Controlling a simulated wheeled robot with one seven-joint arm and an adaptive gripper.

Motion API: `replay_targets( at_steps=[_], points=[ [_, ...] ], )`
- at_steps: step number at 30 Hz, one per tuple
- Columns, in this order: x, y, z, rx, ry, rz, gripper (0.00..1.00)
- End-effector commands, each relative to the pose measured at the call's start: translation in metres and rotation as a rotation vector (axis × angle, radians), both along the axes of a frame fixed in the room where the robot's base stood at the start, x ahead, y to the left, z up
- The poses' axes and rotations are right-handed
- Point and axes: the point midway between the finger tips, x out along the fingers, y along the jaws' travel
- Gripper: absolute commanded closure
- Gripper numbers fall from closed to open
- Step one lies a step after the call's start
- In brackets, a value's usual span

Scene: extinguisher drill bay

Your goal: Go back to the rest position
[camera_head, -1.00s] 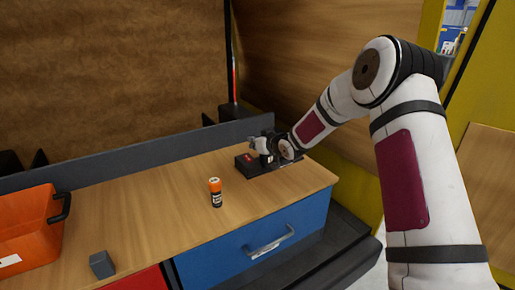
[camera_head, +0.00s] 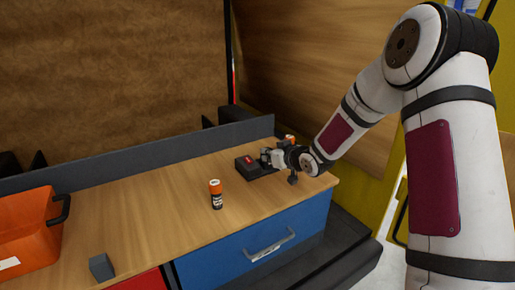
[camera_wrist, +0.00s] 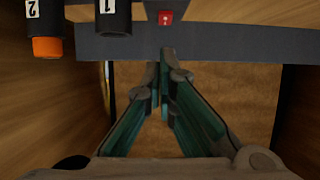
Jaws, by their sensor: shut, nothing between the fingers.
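My gripper (camera_head: 267,157) is at the right end of the wooden bench top, just right of a black box (camera_head: 246,170) with a red switch (camera_head: 250,160). I cannot tell from the head view whether it touches the box. In the wrist view my gripper (camera_wrist: 164,58) has its fingers drawn together at the tips, with nothing between them. My white arm reaches in from the right.
A bottle with an orange cap (camera_head: 215,187) stands mid-bench; another orange top (camera_head: 290,139) shows behind my wrist. An orange bin (camera_head: 30,225) and a grey block (camera_head: 101,267) are at left. Dark cylinders labelled 2 (camera_wrist: 32,18) and 1 (camera_wrist: 112,18) show in the wrist view.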

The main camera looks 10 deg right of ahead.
Motion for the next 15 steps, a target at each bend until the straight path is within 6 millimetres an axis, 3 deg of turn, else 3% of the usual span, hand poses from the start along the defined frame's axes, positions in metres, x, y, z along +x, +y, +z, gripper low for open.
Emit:
replay_targets(
  at_steps=[7,15],
  points=[
    [-0.029,-0.003,0.042,-0.120,0.077,-0.054,1.00],
    [-0.108,-0.015,0.105,-0.256,0.228,-0.183,1.00]
  ],
)
